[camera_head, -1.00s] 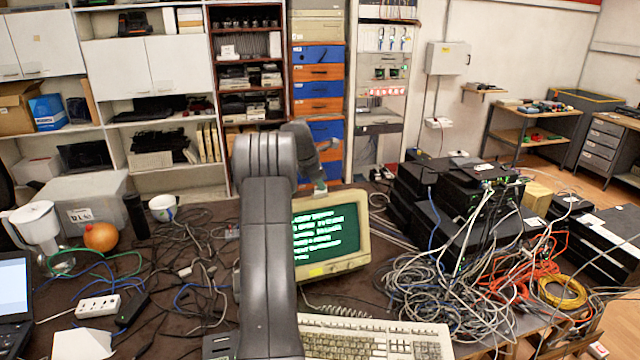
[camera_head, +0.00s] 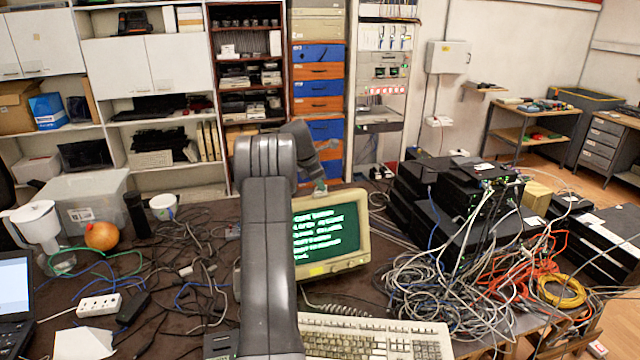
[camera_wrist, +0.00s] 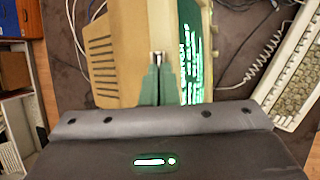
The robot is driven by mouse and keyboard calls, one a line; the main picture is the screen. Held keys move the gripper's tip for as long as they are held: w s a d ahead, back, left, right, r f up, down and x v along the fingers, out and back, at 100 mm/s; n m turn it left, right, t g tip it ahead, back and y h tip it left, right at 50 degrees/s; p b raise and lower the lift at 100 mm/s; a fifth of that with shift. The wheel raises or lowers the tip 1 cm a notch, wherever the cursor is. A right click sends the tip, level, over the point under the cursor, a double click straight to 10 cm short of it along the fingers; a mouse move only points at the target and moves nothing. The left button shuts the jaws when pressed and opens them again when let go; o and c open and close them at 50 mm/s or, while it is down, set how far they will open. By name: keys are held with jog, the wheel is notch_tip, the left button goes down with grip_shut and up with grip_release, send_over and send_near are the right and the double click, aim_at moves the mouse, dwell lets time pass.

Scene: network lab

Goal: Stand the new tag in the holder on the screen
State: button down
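The screen is a beige monitor (camera_head: 355,262) with green text, standing on the dark table. My gripper (camera_head: 320,187) is at its top edge, partly behind my arm. In the wrist view the grey-green fingertips (camera_wrist: 158,62) are close together over the beige monitor casing (camera_wrist: 125,20), beside the lit screen face (camera_wrist: 192,60). A small pale and dark piece shows at the fingertips; I cannot tell whether it is the tag or the holder, or whether it is gripped. I cannot make out the tag or holder elsewhere.
A beige keyboard (camera_head: 375,338) lies in front of the monitor. Tangled cables (camera_head: 440,285) and stacked black network boxes (camera_head: 455,195) stand to the right. Left are more cables, a power strip (camera_head: 98,305), a mug (camera_head: 163,207) and an orange ball-like object (camera_head: 101,236).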

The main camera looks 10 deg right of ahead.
jog(key=shift+w+g+p, duration=0.3)
jog(key=shift+g+p, duration=0.2)
jog(key=shift+p, duration=0.25)
jog(key=shift+w+a+f+g, duration=0.1)
jog(key=shift+w+g, duration=0.25)
jog(key=shift+g, duration=0.25)
jog(key=shift+s, duration=0.1)
jog(key=c, duration=1.6)
grip_release()
jog(key=v, duration=1.4)
jog(key=shift+a+f, duration=0.15)
